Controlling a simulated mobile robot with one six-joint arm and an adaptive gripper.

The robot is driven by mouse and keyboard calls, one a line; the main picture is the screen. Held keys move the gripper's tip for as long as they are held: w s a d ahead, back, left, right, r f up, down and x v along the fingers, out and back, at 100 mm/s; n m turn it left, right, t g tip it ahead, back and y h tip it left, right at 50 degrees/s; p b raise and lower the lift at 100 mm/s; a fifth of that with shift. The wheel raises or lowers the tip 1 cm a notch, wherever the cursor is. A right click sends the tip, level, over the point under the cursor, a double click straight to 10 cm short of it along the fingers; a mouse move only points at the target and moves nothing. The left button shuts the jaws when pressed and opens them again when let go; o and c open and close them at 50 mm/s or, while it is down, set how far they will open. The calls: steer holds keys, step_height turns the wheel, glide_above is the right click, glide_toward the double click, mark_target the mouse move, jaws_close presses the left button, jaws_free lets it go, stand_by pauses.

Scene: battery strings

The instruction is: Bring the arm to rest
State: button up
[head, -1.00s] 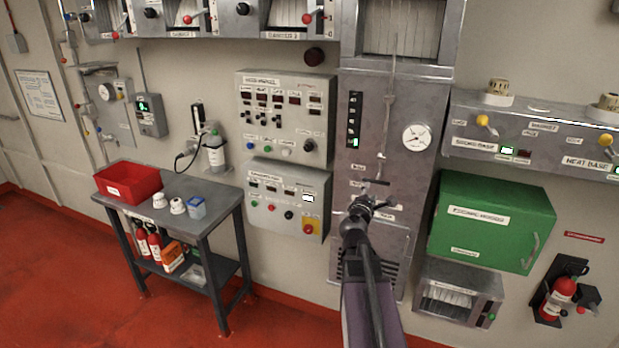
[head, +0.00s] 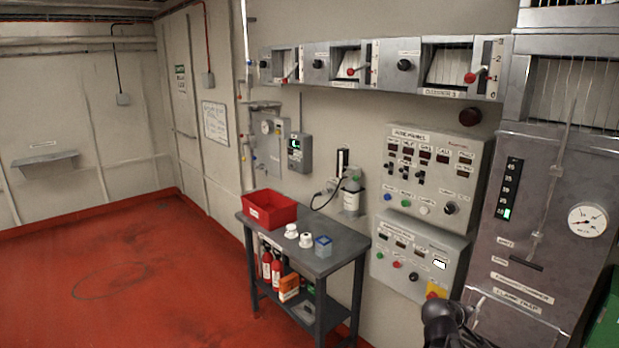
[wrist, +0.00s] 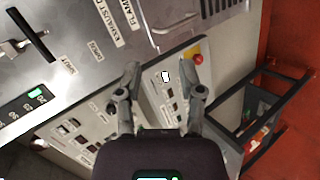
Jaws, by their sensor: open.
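My gripper (wrist: 165,90) shows in the wrist view with its two fingers spread apart and nothing between them. Beyond the fingers is the lower control panel (wrist: 165,76) with its yellow and red button. In the head view, part of my arm's end (head: 450,322) shows at the bottom edge, in front of the lower control panel (head: 417,262) and the grey metal cabinet (head: 515,285). The fingertips cannot be made out there. I cannot tell how far my gripper is from the panel.
A grey table (head: 338,262) stands against the wall with a red bin (head: 270,210), white fittings and a blue container (head: 323,246) on top. Fire extinguishers (head: 277,272) are on its lower shelf. The red floor (head: 130,270) at the left is clear.

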steer(key=s+a+f+m+g+y, duration=0.1)
steer(key=s+a+f+g+y, duration=0.1)
steer(key=a, duration=0.7)
steer(key=s+a+f+m+g+y+b, duration=0.1)
steer(key=s+a+f+y, duration=0.3)
steer(key=a, duration=0.5)
steer(key=s+a+f+m+g+y, duration=0.2)
steer(key=s+a+f+y, duration=0.1)
steer(key=a, duration=0.6)
steer(key=shift+f+g+y+b, duration=0.3)
steer(key=shift+f+g+y, duration=0.15)
steer(key=shift+f, duration=0.4)
steer(key=shift+w, duration=0.1)
